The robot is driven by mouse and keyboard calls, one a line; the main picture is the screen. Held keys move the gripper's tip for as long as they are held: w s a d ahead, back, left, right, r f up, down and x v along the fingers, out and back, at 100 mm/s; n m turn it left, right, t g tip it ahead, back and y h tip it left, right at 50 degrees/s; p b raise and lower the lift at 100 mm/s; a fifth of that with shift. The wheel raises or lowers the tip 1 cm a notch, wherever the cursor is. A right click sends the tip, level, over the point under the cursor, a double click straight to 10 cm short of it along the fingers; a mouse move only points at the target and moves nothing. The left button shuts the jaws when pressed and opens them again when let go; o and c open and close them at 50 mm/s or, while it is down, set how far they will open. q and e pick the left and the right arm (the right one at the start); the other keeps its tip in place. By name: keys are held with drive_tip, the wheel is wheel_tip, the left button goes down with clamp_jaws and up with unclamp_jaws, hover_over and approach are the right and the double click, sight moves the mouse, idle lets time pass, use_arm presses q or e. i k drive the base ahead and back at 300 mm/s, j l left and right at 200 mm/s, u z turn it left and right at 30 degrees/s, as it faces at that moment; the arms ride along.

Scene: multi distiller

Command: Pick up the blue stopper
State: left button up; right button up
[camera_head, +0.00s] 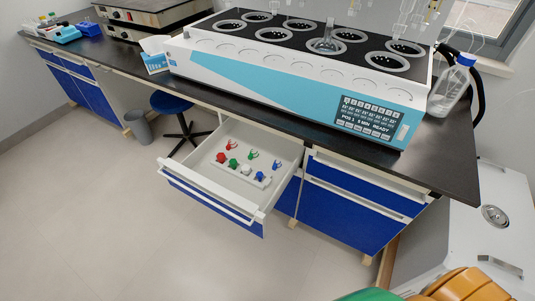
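A blue stopper (260,176) sits at the right end of a short row of stoppers in a white open drawer (213,188). To its left in the row are a white stopper (247,169), a green stopper (233,163) and a red stopper (221,157). They appear to stand in a pale holder. Neither of my grippers is in view.
Red (231,146), green (252,155) and blue (277,165) clips lie behind the stoppers. The distiller (290,80) stands on the dark countertop (455,160) above the drawer. A clear bottle (452,85) stands at its right. The floor before the drawer is clear.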

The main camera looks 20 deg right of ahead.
sight(260, 175)
drive_tip(key=l+u, duration=0.35)
drive_tip(key=l, duration=0.3)
drive_tip(key=l+u, duration=0.3)
drive_tip(key=l, duration=0.4)
drive_tip(key=i, duration=0.05)
